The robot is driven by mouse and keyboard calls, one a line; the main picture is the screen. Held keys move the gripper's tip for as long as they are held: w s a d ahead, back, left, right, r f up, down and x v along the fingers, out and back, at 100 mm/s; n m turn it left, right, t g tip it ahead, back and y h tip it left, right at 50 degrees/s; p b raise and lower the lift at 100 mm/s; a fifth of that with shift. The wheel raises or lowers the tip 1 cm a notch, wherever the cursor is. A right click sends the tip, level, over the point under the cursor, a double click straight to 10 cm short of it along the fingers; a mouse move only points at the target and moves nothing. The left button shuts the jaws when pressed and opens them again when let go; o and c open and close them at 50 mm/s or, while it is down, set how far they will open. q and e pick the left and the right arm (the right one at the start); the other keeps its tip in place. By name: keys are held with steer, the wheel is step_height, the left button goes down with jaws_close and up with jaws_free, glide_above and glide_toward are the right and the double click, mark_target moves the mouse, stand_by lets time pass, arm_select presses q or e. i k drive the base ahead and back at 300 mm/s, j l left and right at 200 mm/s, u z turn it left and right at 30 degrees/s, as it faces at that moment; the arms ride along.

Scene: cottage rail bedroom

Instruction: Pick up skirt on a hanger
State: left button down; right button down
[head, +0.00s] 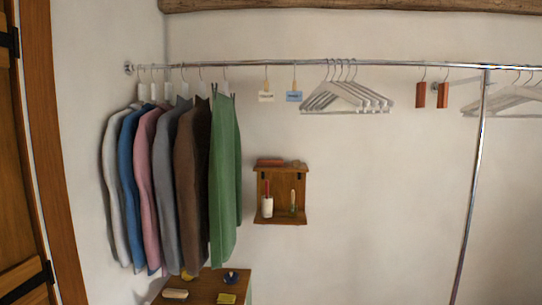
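Several garments hang on hangers at the left part of a metal rail (350,64). The nearest to the middle is a long green garment (224,180), held by clips at its top, which looks like the skirt. Left of it hang brown (191,160), grey, pink (149,180), blue and white garments, packed close together. Neither of my grippers shows in the head view.
Several empty white hangers (345,97) hang mid-rail, with small tags (294,96) to their left and reddish-brown blocks (421,94) to their right. A wooden shelf (281,221) is on the wall. A low wooden cabinet (206,287) stands below the garments. A metal post (472,190) stands right.

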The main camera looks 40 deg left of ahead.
mark_target(225, 168)
steer(key=u, duration=1.7)
steer(key=i, duration=0.1)
steer(key=j+z, duration=0.05)
